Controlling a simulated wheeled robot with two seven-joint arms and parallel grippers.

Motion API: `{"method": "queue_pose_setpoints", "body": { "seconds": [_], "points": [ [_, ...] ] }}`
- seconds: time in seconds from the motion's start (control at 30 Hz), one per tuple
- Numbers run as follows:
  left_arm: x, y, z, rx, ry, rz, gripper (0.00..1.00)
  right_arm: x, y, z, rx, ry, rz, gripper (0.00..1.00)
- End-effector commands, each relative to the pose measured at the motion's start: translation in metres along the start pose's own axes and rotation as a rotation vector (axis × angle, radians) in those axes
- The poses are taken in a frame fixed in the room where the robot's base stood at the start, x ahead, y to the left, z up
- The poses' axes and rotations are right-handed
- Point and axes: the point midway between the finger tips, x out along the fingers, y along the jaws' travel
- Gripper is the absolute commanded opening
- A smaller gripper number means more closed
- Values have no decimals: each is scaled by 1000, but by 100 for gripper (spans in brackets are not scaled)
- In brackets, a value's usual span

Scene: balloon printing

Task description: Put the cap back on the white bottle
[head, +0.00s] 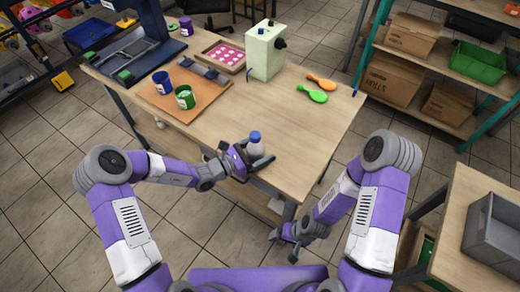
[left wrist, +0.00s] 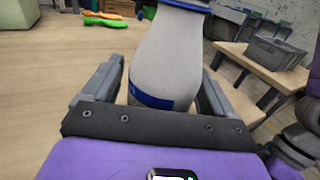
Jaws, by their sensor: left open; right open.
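The white bottle (head: 254,148) stands upright near the front edge of the wooden table, with a blue top (head: 255,136). In the left wrist view the bottle (left wrist: 172,55) shows large, with a dark blue label low on its side; its upper end is cut off by the frame. I cannot tell whether the blue part is a cap or a rim. My left gripper (head: 256,157) is open, with its fingers on either side of the bottle and gaps showing beside it. My right gripper (head: 288,241) is open and empty, low in front of the table edge. No separate loose cap is clearly seen.
The table (head: 325,125) also holds blue (head: 162,82) and green (head: 185,97) cups on a brown board, a pale green machine (head: 265,52), a pink-dotted tray (head: 224,56), and orange and green paddles (head: 312,96). A grey crate (head: 495,232) stands at right. The table's right front is clear.

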Motion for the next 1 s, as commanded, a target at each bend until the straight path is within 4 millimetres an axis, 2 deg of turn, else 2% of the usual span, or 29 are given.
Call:
{"method": "queue_pose_setpoints", "body": {
  "seconds": [0.17, 0.4, 0.6, 0.77, 1.0],
  "points": [
    [-22, 1, 3, 0, 2, 4, 87, -6, -2, 0, 0, 0, 0, 89],
    [-75, 1, 3, 0, 2, 4, 87, -16, -6, 1, 0, 0, 0, 89],
    [-107, 1, 3, 0, 1, 2, 87, -20, -8, 1, 0, 0, 0, 89],
    [-119, 0, 2, 1, 0, 0, 87, -22, -8, 1, 0, 0, 0, 89],
    [-120, 0, 2, 0, 0, 0, 87, -21, -8, 1, 0, 0, 0, 89]
  ]
}}
